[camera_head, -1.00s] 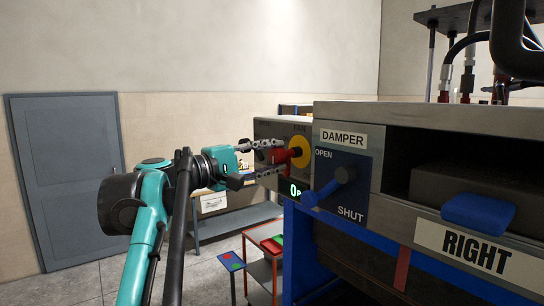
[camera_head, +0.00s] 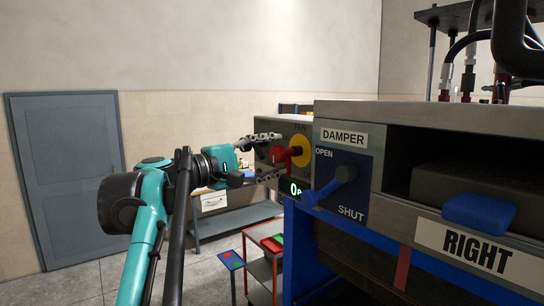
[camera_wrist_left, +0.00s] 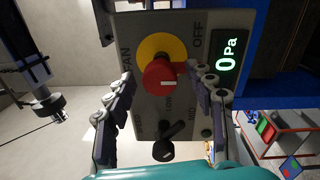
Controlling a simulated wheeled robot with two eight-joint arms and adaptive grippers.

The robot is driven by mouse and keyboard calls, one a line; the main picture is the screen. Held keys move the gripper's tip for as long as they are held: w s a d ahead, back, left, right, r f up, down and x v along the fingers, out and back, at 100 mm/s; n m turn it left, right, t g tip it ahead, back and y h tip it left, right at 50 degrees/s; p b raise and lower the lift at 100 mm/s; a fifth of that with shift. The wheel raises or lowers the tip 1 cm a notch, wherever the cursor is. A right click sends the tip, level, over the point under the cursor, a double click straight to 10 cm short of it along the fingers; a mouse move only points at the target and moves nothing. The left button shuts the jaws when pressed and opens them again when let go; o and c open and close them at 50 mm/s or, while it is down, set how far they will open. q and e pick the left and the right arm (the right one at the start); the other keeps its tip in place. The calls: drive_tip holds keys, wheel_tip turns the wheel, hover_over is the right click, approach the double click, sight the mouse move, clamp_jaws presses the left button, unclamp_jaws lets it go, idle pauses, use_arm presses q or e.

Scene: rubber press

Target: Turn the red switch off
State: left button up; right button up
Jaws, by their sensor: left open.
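The red switch (camera_head: 281,155) is a knob on a yellow disc (camera_head: 301,151), on the grey panel labelled FAN. In the left wrist view the red switch (camera_wrist_left: 160,76) has a short white mark on its face, and OFF is printed to its upper right. My left gripper (camera_head: 267,157) is open, with one finger above and one below the switch in the head view. In the wrist view my left gripper (camera_wrist_left: 160,80) has its fingers on either side of the knob; the right fingertip is close to it, contact unclear. My right gripper is not in view.
A green display (camera_wrist_left: 228,58) reads 0 Pa. A black knob (camera_wrist_left: 170,143) sits lower on the same panel. To the right are the blue damper lever (camera_head: 333,186) and a blue handle (camera_head: 478,211) above the RIGHT label. A red cart (camera_head: 263,262) stands below.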

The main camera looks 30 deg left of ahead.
use_arm(q)
drive_tip(key=v, duration=1.2)
drive_tip(key=shift+f, duration=0.1)
